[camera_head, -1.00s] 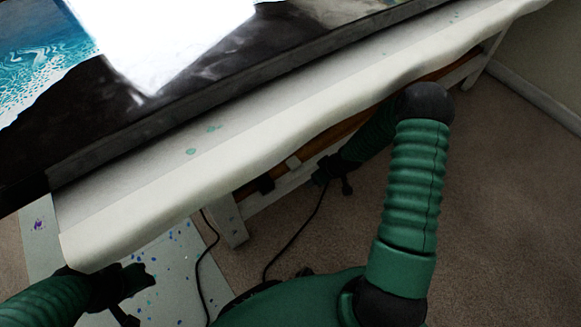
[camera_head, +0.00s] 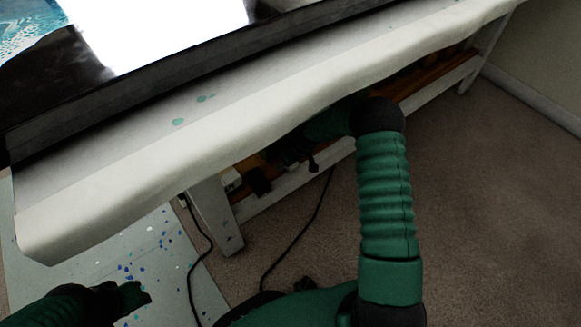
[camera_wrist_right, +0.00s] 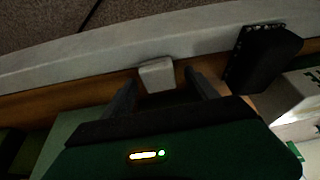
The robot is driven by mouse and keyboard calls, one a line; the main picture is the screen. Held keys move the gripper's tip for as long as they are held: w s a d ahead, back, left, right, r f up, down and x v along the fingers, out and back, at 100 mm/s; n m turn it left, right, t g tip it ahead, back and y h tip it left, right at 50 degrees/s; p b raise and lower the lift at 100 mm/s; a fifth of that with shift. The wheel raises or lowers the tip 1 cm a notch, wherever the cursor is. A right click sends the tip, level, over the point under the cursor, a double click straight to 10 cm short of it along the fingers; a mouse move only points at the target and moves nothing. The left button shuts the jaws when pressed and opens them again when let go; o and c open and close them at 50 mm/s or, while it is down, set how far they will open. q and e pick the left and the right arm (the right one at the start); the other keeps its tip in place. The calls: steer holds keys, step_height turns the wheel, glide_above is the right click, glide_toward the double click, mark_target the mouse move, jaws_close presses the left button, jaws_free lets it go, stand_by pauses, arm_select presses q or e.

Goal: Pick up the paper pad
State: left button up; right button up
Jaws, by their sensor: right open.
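My right gripper (camera_wrist_right: 160,90) is open under the table, by the wooden lower shelf (camera_wrist_right: 60,100). A small pale block (camera_wrist_right: 157,72) shows between its fingertips in the right wrist view, with no clear grip on it. I cannot tell whether this block is the paper pad. In the head view, the right gripper (camera_head: 302,160) is dark and partly hidden under the table edge. My left gripper (camera_head: 128,298) is low at the left, dark, its jaw state unclear.
The table's draped white edge (camera_head: 270,125) overhangs the shelf. A black object (camera_wrist_right: 262,58) and a white box (camera_wrist_right: 296,98) stand right of the right gripper. A table leg (camera_head: 215,215) and black cable (camera_head: 298,235) are nearby. A bright white sheet (camera_head: 150,30) lies on top.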

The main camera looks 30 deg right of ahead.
steer(key=c, duration=1.4)
steer(key=shift+r, duration=0.15)
steer(key=shift+r+p, duration=0.25)
steer(key=shift+p, duration=0.1)
steer(key=shift+s+d+r+p, duration=0.1)
steer(key=shift+s+r+p, duration=0.3)
steer(key=shift+r+p, duration=0.35)
steer(key=s+p, duration=0.1)
steer(key=s, duration=0.1)
steer(key=s+p, duration=0.1)
steer(key=s, duration=0.1)
steer(key=shift+d+p, duration=0.25)
steer(key=shift+p, duration=0.1)
steer(key=s+p, duration=0.1)
steer(key=s, duration=0.3)
steer(key=s+d+p, duration=0.1)
steer(key=s+p, duration=0.1)
steer(key=s, duration=0.2)
steer(key=s+p, duration=0.2)
steer(key=s, duration=0.3)
steer(key=shift+s+d+f, duration=0.1)
steer(key=shift+d+f, duration=0.2)
steer(key=shift+f, duration=0.1)
